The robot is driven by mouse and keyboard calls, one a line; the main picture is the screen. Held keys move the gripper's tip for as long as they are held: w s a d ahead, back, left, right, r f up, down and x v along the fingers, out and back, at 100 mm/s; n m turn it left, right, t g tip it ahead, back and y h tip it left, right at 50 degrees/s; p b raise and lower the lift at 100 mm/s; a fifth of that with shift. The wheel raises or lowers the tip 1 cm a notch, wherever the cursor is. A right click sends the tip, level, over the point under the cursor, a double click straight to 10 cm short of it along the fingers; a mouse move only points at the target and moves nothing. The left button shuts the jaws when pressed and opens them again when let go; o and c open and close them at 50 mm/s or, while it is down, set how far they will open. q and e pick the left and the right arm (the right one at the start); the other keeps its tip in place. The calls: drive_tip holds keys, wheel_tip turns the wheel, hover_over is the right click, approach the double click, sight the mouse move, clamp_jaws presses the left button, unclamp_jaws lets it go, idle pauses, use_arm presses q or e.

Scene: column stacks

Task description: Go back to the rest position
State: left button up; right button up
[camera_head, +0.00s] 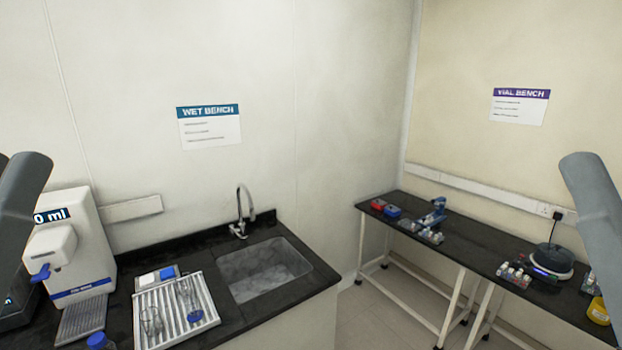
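Parts of my two arms show as grey links at the left and right edges of the head view. Neither gripper is in the picture, so I cannot see whether they are open or hold anything. The arm links hang in front of the benches, one at each side. The left link partly covers a white dispenser (72,245) marked "0 ml". The right link partly covers the right end of the vial bench (455,258).
The wet bench has a sink (262,272), a tap (241,212), a drying rack (150,298) with glassware and a blue-capped bottle (100,341). The vial bench holds vial racks (515,275), a round dark device (553,259) and a yellow container (599,311). Floor shows between the benches.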

use_arm(q)
wheel_tip(320, 180, up, 18)
drive_tip(key=p, duration=1.4)
use_arm(e)
wheel_tip(320, 180, up, 18)
use_arm(q)
wheel_tip(320, 180, down, 54)
drive_tip(key=b, duration=5.4)
use_arm(e)
wheel_tip(320, 180, down, 54)
use_arm(q)
drive_tip(key=shift+f+y, duration=0.15)
drive_tip(key=shift+y, duration=0.15)
use_arm(e)
drive_tip(key=shift+f, duration=0.15)
